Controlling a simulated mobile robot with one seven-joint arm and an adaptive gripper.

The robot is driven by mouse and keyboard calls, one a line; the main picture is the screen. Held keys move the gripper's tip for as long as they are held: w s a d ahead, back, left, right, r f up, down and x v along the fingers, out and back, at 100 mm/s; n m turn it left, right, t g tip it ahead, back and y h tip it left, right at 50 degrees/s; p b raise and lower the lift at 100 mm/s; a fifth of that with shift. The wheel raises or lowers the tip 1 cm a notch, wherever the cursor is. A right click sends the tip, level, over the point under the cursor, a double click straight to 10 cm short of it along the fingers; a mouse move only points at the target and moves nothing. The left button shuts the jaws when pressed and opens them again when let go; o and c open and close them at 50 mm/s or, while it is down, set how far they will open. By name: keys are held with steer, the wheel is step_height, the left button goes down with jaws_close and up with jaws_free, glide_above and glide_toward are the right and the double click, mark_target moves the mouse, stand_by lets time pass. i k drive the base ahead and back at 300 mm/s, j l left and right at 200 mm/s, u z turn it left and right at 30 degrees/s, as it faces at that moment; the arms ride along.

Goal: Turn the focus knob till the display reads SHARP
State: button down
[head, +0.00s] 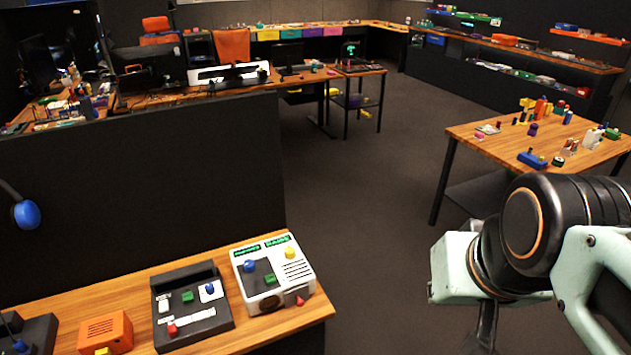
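A white panel (251,299) stands at the right end of the near wooden bench. It has two small dark displays with green text, a left display (246,251) and a right display (277,241); the text is too small to read. On its top are a blue ball-like control (249,266), a green control (270,279) and a yellow knob (290,252). A red part (300,301) is at its front right. I cannot tell which control is the focus knob. My gripper (484,338) hangs at the lower right, well right of the panel, partly cut off; its opening is unclear.
A black panel (206,337) with coloured controls stands left of the white one, then an orange box (116,325). The near bench (303,317) ends just right of the white panel. A dark partition (150,185) rises behind it. A cluttered table (480,143) is at right.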

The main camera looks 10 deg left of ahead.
mark_target(250, 266)
steer(key=u, duration=1.15)
